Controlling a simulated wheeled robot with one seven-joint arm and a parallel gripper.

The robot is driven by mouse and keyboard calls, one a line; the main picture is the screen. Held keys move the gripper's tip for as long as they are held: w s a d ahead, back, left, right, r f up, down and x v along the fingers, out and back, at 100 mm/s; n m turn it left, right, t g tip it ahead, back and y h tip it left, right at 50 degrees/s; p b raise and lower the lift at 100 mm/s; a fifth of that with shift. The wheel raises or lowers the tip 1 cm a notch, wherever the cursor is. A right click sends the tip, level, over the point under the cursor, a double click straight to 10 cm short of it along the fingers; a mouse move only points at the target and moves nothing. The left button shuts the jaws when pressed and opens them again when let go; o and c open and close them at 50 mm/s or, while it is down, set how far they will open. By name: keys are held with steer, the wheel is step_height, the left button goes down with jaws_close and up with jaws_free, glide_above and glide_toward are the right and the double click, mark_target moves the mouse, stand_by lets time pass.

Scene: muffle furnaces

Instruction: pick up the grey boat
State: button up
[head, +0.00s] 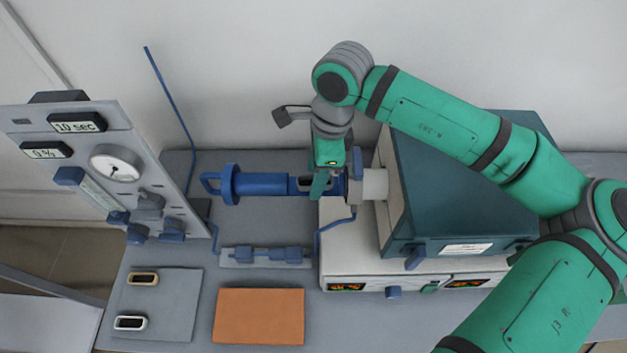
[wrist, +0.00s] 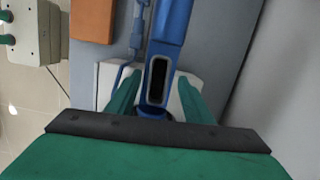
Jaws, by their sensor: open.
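The grey boat (wrist: 147,82) has a light grey rim and a dark inside. In the wrist view it lies lengthwise in the open slot of the blue tube (wrist: 171,25). My gripper (wrist: 157,97) is open, with one green finger on each side of the tube and the boat between them, empty. In the head view my gripper (head: 320,186) points down over the blue tube (head: 262,184) beside the furnace mouth. There the boat is mostly hidden by my gripper. I cannot tell how far the fingertips are above the boat.
The teal furnace (head: 425,195) stands close on the right. A tan boat (head: 142,272) and a white boat (head: 130,329) lie on a grey mat (head: 180,305). An orange pad (head: 259,316) lies in front. A gauge panel (head: 140,140) stands at left.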

steer(key=shift+s+a, duration=0.1)
steer(key=c, duration=0.9)
steer(key=shift+c, duration=1.1)
steer(key=shift+s+d, duration=0.1)
steer(key=shift+d, duration=0.2)
